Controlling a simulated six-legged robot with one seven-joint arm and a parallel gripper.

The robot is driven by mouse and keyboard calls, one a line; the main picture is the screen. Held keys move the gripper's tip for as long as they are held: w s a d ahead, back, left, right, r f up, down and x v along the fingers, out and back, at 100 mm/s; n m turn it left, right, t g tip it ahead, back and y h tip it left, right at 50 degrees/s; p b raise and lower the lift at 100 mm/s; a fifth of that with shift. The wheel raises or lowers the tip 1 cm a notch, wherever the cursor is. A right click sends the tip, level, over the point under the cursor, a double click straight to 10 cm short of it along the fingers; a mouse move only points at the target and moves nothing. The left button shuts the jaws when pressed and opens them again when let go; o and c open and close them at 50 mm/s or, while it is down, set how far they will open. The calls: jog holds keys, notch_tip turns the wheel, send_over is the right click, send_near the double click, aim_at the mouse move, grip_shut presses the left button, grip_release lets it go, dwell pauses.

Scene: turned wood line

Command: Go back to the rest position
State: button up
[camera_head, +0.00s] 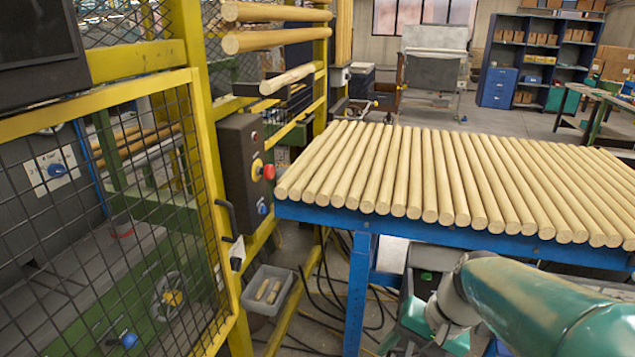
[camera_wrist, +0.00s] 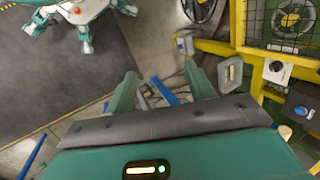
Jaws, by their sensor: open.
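My gripper (camera_wrist: 162,90) shows in the wrist view, with its two green fingers spread apart. Nothing is between the fingers. It points down past the blue table's side toward the floor, where cables and blue bars lie below. In the head view my green arm reaches in from the lower right, in front of the blue table (camera_head: 362,275), and bends downward there. The fingertips cannot be made out clearly in that view.
Several wooden rods (camera_head: 430,170) lie side by side on the blue table. A yellow-framed mesh fence (camera_head: 207,150) with a control box (camera_head: 240,160) stands at left. A grey bin (camera_head: 270,290) holds short wood pieces on the floor. Cables lie beside the table leg.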

jog(key=s+r+n+t+h, duration=0.4)
jog(key=s+r+t, duration=0.1)
jog(key=r, duration=0.3)
jog(key=shift+s+d+h, duration=0.3)
jog(key=shift+s, duration=0.2)
jog(key=shift+d, duration=0.1)
dwell(0.5)
